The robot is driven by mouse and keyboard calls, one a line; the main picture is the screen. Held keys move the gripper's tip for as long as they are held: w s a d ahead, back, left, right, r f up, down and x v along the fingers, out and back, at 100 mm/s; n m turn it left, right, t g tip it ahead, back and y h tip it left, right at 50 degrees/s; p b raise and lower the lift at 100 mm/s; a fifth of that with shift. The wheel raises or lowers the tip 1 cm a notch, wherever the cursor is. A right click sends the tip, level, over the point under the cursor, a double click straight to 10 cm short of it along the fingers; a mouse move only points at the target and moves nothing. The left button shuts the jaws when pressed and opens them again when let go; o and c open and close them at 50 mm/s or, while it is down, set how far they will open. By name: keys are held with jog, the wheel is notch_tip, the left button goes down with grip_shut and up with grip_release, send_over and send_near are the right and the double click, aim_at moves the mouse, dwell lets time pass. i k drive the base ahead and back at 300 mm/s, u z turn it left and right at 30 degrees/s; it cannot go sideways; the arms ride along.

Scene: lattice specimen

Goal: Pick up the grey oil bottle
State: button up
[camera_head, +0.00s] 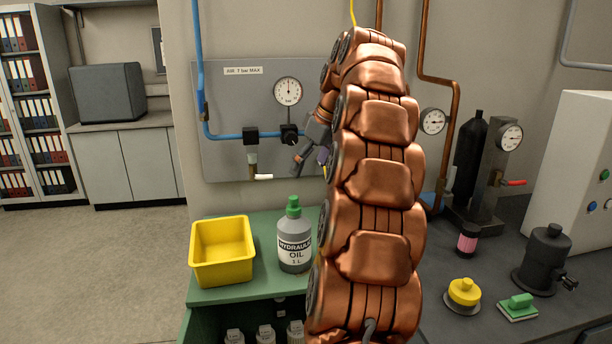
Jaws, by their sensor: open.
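The grey oil bottle (294,240) stands upright on a green cabinet top (236,291). It has a green cap and a white label reading "HYDRAULIC OIL 1 L". My copper-coloured arm rises just to the right of the bottle and hides the cabinet's right part. My gripper (302,160) shows partly behind the arm, above the bottle and in front of the wall panel. It is open and apart from the bottle, and I see nothing held in it.
A yellow bin (221,277) stands left of the bottle. Several small bottles (265,334) are on the shelf below. To the right, a dark bench (463,328) carries a yellow knob-like piece (464,292), a green block (517,307) and a black pump-like device (543,260). A gauge panel (228,92) is behind.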

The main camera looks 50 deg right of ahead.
aim_at(293, 232)
jog(key=z, duration=1.25)
